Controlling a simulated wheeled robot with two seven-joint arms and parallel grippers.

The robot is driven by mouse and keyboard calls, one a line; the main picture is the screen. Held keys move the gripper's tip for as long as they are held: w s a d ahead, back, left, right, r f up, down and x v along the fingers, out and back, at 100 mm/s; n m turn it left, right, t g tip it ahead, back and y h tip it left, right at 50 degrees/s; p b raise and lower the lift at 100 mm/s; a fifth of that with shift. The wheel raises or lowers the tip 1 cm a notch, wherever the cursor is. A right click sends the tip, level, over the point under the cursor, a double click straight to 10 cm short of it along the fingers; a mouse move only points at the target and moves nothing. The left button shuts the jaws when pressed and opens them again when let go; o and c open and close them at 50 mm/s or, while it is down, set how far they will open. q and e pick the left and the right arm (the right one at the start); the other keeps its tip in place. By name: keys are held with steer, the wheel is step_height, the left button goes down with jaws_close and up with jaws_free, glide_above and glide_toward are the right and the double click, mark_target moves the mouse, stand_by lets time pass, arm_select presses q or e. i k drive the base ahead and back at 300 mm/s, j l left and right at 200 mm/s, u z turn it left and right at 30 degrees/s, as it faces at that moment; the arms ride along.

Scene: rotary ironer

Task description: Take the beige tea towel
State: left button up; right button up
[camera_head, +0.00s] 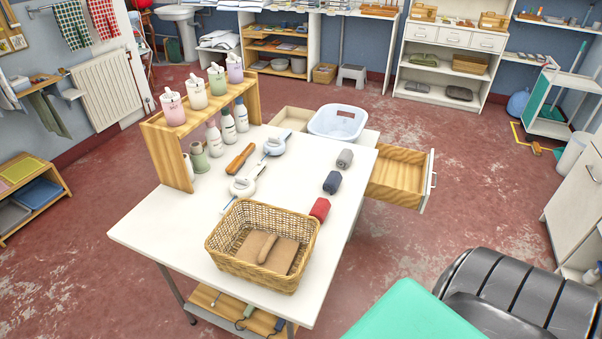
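A beige-brown folded cloth (284,254), which looks like the beige tea towel, lies inside a wicker basket (228,269). A narrow ridge or rolled piece of similar colour runs across its middle; I cannot tell if it is part of the cloth. The basket stands upright at the near end of the white table (150,236). Neither of my grippers is in view.
A red roll (320,209), a dark roll (332,182) and a grey roll (345,159) lie along the table's right side. A wooden rack (172,160) with bottles stands at left. An open drawer (397,178) juts out right. A teal surface (415,312) fills the near right.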

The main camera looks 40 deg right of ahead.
mark_target(273, 252)
steer(key=i+j+z, duration=0.15)
steer(key=z, duration=0.3)
steer(key=i+j+z, duration=0.1)
steer(key=j+z, duration=0.15)
steer(key=z, duration=0.25)
steer(key=j+z, duration=0.2)
steer(key=z, duration=0.25)
steer(key=j+z, duration=0.3)
steer(key=z, duration=0.2)
steer(key=i, duration=0.05)
